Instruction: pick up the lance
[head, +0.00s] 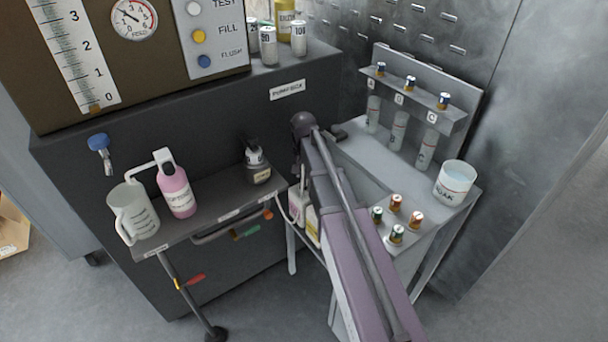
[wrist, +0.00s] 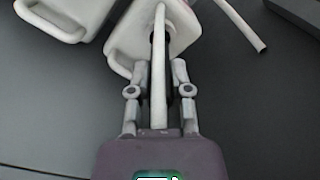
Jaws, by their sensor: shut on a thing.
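The lance (wrist: 158,60), a pale slender tube, runs between the two fingers of my gripper (wrist: 161,78) in the wrist view. The fingers are closed on it. The lance lies over a white canister (wrist: 122,52) with a moulded handle, at the top of the wrist view. I cannot tell whether its far end is inside the canister. In the head view my arm hides the gripper. A pale hose (head: 281,208) and part of a canister (head: 312,226) show beside my arm, below the shelf.
A second white canister (wrist: 50,18) is at upper left in the wrist view; a pale tube with a dark end (wrist: 240,25) is at upper right. A shelf (head: 215,208) holds a jug (head: 140,215) and bottles. A bench (head: 385,160) with a beaker (head: 455,182) stands right.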

